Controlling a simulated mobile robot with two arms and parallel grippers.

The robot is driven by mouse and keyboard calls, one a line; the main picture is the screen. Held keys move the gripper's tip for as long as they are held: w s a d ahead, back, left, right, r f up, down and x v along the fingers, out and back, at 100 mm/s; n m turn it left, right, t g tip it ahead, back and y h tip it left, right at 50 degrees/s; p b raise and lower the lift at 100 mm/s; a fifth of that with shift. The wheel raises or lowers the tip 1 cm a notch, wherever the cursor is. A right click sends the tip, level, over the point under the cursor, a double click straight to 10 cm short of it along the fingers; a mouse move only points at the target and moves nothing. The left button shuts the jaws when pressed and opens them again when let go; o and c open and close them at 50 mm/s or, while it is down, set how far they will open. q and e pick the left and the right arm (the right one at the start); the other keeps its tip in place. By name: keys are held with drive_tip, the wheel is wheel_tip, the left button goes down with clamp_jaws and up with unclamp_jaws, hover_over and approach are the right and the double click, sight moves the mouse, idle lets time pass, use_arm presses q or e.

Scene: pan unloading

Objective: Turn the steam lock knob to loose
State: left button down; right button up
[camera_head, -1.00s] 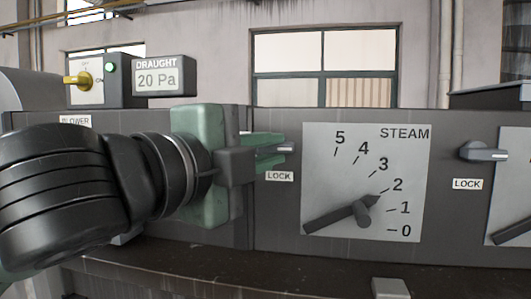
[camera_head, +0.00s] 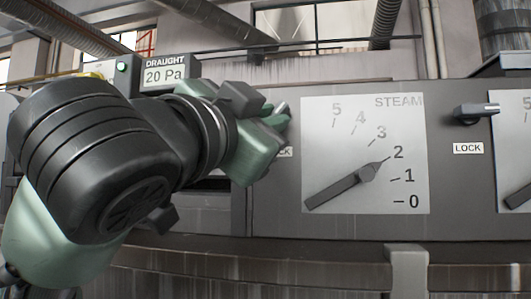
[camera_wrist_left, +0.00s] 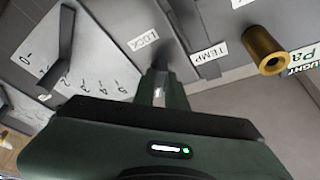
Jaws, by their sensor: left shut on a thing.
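The steam lock knob (camera_head: 281,107) is on the dark panel just left of the white STEAM dial (camera_head: 415,130). Only its pale tip shows, slanting up to the right; the rest is hidden by my left gripper (camera_head: 277,117). That gripper is rolled and shut on the knob. In the left wrist view, the gripper's fingers (camera_wrist_left: 161,88) close around the knob beside the LOCK label (camera_wrist_left: 143,40). The dial's dark lever (camera_head: 335,190) slants to the lower left, and its pointed end is by 2. My right gripper is not in view.
A second lock knob (camera_head: 478,112) points right at the right side, above its LOCK label (camera_head: 468,148). A draught display (camera_head: 166,72) reads 20 Pa behind my arm. A brass knob (camera_wrist_left: 265,48) and a TEMP label (camera_wrist_left: 208,54) show in the wrist view.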

use_arm(q)
drive_tip(key=n+t+y+b, duration=0.1)
drive_tip(key=n+b, duration=0.1)
drive_tip(key=n, duration=0.1)
drive_tip(key=n+t+y+b, duration=0.1)
drive_tip(key=n+y+b, duration=0.1)
drive_tip(key=n+b, duration=0.1)
drive_tip(key=n+t+y+b, duration=0.1)
drive_tip(key=n+y+b, duration=0.1)
drive_tip(key=n, duration=0.3)
drive_tip(key=shift+s+d+r+b, duration=0.1)
drive_tip(key=shift+d+r+b, duration=0.1)
drive_tip(key=shift+b, duration=0.2)
drive_tip(key=shift+a+n, duration=0.1)
drive_tip(key=shift+n, duration=0.3)
drive_tip(key=c, duration=1.6)
unclamp_jaws()
drive_tip(key=shift+o, duration=0.8)
drive_tip(key=shift+w+f, duration=0.15)
drive_tip(key=shift+w, duration=0.15)
drive_tip(key=shift+s, duration=0.1)
